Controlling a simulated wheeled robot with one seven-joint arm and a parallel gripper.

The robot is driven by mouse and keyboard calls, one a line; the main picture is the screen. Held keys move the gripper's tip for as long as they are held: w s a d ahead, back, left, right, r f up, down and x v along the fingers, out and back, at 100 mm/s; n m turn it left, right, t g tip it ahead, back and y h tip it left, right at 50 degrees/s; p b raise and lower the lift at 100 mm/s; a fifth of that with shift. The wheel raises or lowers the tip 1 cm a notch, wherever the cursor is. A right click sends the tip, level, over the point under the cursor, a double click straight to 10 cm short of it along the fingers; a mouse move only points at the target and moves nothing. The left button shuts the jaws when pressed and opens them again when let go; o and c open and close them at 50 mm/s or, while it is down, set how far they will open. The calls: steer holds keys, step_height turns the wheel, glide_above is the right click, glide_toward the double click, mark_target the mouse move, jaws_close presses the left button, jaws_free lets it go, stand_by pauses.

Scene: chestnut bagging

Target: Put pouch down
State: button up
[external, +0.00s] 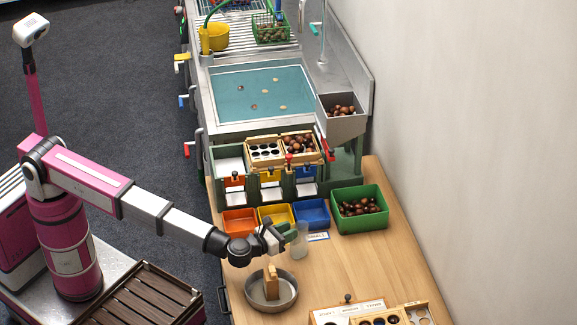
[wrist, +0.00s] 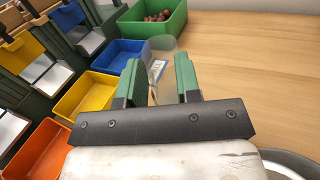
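The pouch (external: 301,240) is clear and pale. It stands upright at my fingertips in the external view, above or on the wooden table; I cannot tell whether its base touches. In the wrist view the see-through pouch (wrist: 166,46) shows between and just past the green fingers. My gripper (external: 290,231) is level, close over the table, with its fingers closed on the pouch's sides. In the wrist view my gripper (wrist: 160,66) has a gap between the fingers, filled by the pouch.
Orange (external: 240,230), yellow (external: 275,223) and blue (external: 311,223) bins line the table behind my gripper. A green crate (external: 345,226) of chestnuts is at back right. Table right of the pouch is clear.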

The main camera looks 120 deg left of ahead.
steer(key=v, duration=0.7)
steer(key=shift+d, duration=0.3)
steer(key=shift+s, duration=0.15)
